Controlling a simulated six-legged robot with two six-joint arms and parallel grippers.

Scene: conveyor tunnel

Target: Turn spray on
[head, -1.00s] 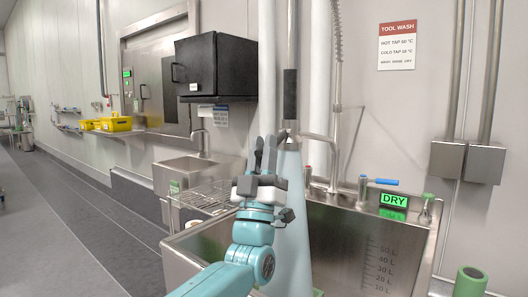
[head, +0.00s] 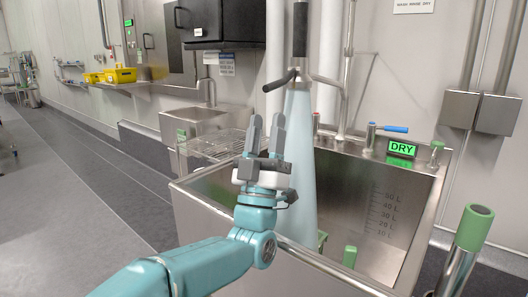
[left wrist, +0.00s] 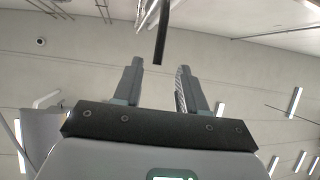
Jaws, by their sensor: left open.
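The spray head hangs over the large steel sink (head: 419,232), with a black grip (head: 299,30) and a black lever (head: 280,81) sticking out to the lower left. A pale-blue cone (head: 300,170) widens from under it down into the sink, like running spray. My left gripper (head: 266,124) is open and empty, fingers up, below and slightly left of the lever, apart from it in the head view. In the left wrist view a dark rod (left wrist: 162,35) shows beyond the gap between the open fingers (left wrist: 157,85). My right gripper is not in view.
A green "DRY" sign (head: 402,149) and a blue-handled tap (head: 393,128) are at the sink's back edge. A green-capped post (head: 475,222) stands front right. A small steel basin (head: 197,121) and wire rack (head: 217,143) lie left. The floor at left is clear.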

